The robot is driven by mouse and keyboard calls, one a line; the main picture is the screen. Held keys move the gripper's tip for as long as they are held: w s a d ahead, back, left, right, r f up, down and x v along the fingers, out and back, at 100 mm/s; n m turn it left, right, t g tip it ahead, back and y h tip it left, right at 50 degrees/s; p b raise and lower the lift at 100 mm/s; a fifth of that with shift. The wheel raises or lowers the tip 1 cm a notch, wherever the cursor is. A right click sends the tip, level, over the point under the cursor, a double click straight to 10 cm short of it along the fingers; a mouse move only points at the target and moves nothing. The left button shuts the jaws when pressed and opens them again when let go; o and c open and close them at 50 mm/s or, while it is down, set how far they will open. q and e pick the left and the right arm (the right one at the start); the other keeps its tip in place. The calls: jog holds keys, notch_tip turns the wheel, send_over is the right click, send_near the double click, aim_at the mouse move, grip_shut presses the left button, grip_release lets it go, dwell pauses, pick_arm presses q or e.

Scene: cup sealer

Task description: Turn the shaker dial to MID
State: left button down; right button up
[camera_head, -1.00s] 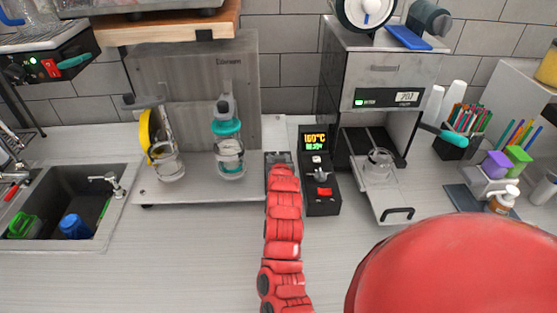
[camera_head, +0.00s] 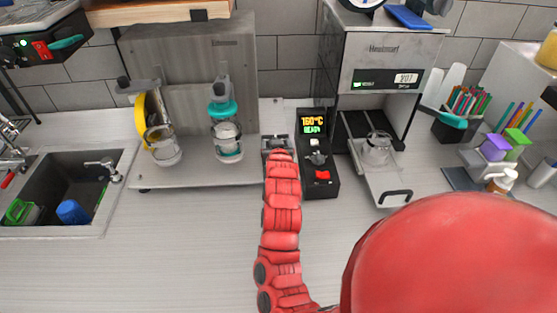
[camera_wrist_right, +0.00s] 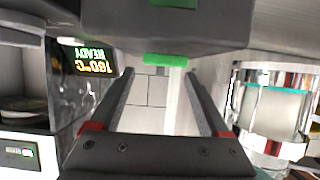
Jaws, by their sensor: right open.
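The shaker machine (camera_head: 185,60) is a grey upright panel on a base, with two clear cups clamped at its front. The right cup (camera_head: 227,142) has a teal ring; a teal-ringed clear cylinder (camera_wrist_right: 275,110) shows at right in the right wrist view. I cannot make out the dial or its setting. My right gripper (camera_head: 279,142) is beside the machine's right edge, just left of the black control box. In the right wrist view its fingers (camera_wrist_right: 161,73) are apart, with a green-and-pale piece (camera_wrist_right: 166,60) between or beyond them. My left gripper is not in view.
The black control box (camera_head: 320,178) reads 160°C and READY; its display (camera_wrist_right: 90,58) is inverted in the right wrist view. A steel machine (camera_head: 377,70) with a pulled-out tray (camera_head: 393,190) stands right of it. A sink (camera_head: 70,165) is at left; the front counter is clear there.

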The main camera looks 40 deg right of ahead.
jog(key=b+v, duration=0.2)
jog(key=v, duration=0.4)
jog(key=shift+s+a+f, duration=0.1)
jog(key=shift+s+f, duration=0.05)
jog(key=p+v, duration=0.9)
jog(key=p, duration=0.2)
jog(key=shift+p, duration=0.3)
